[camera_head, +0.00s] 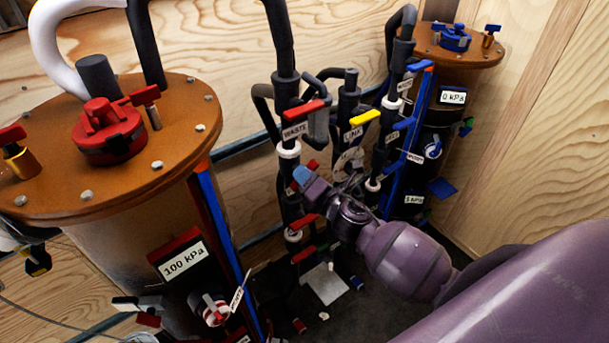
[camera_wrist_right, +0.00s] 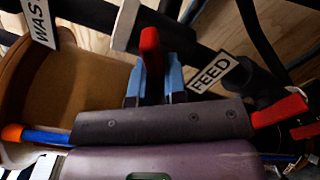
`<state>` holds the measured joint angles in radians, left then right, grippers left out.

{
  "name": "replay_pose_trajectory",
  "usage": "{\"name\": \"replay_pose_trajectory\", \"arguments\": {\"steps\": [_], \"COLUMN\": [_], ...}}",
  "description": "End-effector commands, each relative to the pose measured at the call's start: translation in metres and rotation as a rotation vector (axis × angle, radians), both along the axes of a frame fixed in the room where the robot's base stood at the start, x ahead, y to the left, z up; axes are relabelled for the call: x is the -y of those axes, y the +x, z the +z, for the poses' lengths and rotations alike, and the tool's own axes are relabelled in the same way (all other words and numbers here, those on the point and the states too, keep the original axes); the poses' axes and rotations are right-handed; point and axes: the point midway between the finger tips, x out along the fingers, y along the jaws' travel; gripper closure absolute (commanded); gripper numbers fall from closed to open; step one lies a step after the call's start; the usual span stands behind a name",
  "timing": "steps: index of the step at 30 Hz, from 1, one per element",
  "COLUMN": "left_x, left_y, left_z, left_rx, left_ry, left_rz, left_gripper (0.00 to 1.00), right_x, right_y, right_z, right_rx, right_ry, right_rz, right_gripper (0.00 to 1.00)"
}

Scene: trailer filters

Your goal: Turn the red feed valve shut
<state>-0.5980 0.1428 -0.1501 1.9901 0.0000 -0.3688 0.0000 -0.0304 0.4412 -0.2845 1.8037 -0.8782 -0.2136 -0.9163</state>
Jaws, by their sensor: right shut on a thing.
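In the right wrist view, a red valve handle (camera_wrist_right: 150,50) stands between the two blue fingertips of my right gripper (camera_wrist_right: 155,85). The gripper is shut on it. The handle points across the dark pipe, and a FEED label (camera_wrist_right: 214,73) is on the pipe just to its right. In the head view my right gripper (camera_head: 303,176) reaches into the middle pipe cluster from the right, blue tips first. The gripped handle is mostly hidden there by the gripper. My left gripper is not in view.
Another red handle (camera_wrist_right: 280,111) sits right of the gripper. The head view shows a WASTE pipe with a red handle (camera_head: 304,110), a yellow handle (camera_head: 365,118) and a large brown-topped tank (camera_head: 60,185) reading 100 kPa. A second tank (camera_head: 455,52) stands at the back right. Pipes crowd the gripper.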

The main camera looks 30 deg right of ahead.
Motion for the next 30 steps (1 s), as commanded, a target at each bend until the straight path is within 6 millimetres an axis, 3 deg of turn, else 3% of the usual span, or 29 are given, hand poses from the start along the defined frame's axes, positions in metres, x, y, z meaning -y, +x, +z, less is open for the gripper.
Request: {"name": "replay_pose_trajectory", "arguments": {"steps": [15, 30], "left_x": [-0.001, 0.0], "left_y": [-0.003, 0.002], "left_z": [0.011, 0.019], "left_rx": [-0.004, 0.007], "left_ry": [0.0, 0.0], "left_rz": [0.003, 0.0], "left_gripper": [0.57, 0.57], "right_x": [0.0, 0.001], "right_y": [0.0, 0.0], "right_z": [0.001, 0.001], "right_rx": [-0.062, -0.087], "right_ry": [0.446, 0.63], "right_rz": [-0.002, -0.002], "right_gripper": [1.0, 1.0]}}
